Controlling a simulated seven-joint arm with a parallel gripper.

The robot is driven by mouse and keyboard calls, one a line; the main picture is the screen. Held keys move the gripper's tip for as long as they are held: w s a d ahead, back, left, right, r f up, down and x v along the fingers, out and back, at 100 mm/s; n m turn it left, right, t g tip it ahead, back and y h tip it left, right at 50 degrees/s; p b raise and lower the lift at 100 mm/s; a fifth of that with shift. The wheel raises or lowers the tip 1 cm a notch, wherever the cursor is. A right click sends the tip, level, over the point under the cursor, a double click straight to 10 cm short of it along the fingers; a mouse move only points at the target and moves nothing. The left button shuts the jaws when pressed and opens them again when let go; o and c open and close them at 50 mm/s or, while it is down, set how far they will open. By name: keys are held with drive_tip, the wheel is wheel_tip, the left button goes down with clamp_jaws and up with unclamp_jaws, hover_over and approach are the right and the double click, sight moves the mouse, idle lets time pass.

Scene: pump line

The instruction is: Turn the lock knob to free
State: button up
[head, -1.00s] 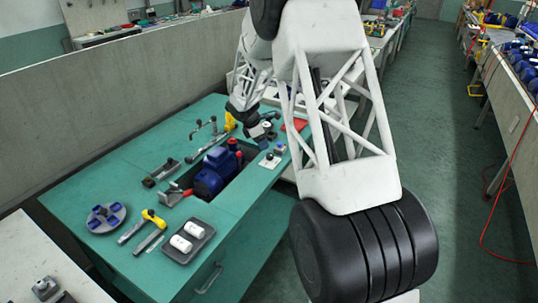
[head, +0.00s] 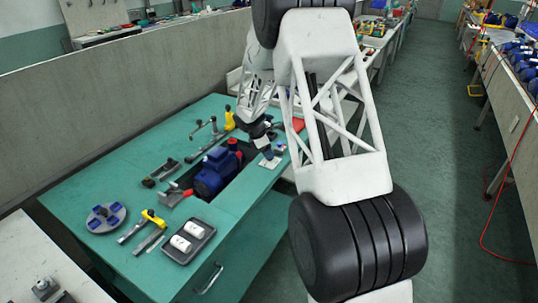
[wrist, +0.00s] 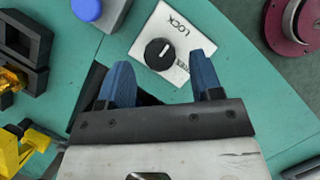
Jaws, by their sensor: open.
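The lock knob (wrist: 158,54) is a round black dial on a white plate (wrist: 146,34). The plate reads LOCK, with a second, partly covered label at its lower right that looks like FREE. The knob's pale mark points up and right, roughly toward LOCK. My gripper (wrist: 160,62) is open with its two blue fingers apart and nothing between them. In the wrist view the knob appears in the gap between the fingertips, slightly beyond them; contact is not visible. In the head view the white plate (head: 270,163) lies by the bench's right edge, under my gripper (head: 266,150).
A grey box with a blue button (wrist: 88,9) is close to the plate. A dark red round part (wrist: 296,25) is at the upper right. A blue pump (head: 212,175) sits in the bench recess left of the plate. Yellow-handled tools (head: 152,218) lie nearer the front.

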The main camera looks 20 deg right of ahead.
drive_tip(key=shift+x, duration=1.15)
drive_tip(key=c, duration=0.9)
